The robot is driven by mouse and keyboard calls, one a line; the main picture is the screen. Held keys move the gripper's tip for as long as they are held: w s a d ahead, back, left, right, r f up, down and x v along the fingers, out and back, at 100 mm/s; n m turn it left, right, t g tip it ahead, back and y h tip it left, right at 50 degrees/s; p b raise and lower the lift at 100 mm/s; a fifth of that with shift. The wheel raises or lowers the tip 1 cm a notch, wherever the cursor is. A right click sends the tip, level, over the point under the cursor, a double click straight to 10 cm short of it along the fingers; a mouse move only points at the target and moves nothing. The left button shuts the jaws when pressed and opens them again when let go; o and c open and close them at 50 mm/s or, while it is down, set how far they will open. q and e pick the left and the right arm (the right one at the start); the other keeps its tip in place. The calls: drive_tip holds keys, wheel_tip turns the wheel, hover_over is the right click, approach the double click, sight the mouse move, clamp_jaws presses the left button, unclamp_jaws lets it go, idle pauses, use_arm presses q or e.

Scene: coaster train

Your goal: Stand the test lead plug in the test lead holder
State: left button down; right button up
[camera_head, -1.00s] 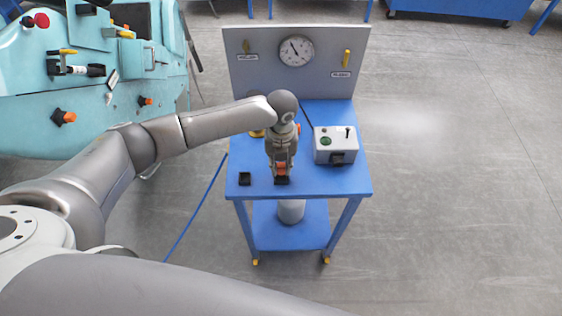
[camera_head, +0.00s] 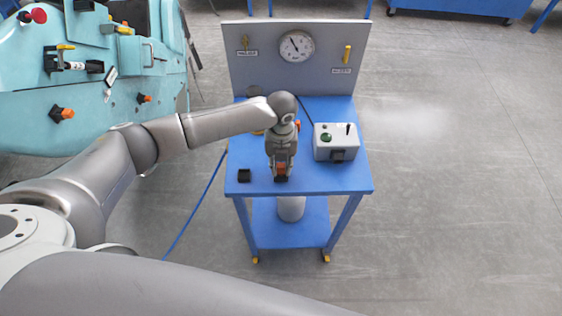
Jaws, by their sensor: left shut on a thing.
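My left gripper (camera_head: 281,171) points down over the front part of the blue cart's top. It is shut on a small orange thing that looks like the test lead plug (camera_head: 281,169). A small black block (camera_head: 281,179) shows right under the fingertips and the plug; I cannot tell whether the plug is in it, touching it or just above it. A second small black block (camera_head: 244,176) stands apart to the left on the cart top. I cannot tell which block is the test lead holder. My right gripper is not in view.
The blue cart (camera_head: 350,183) carries a grey box (camera_head: 322,152) with a green button to the right of my gripper. A grey panel with a gauge (camera_head: 296,47) rises at the back. A teal machine (camera_head: 30,110) stands far left.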

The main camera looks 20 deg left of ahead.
use_arm(q)
drive_tip(key=shift+f, duration=0.5)
drive_tip(key=c, duration=1.2)
unclamp_jaws()
drive_tip(key=shift+o, duration=0.2)
drive_tip(key=shift+r, duration=0.1)
wheel_tip(320, 180, up, 12)
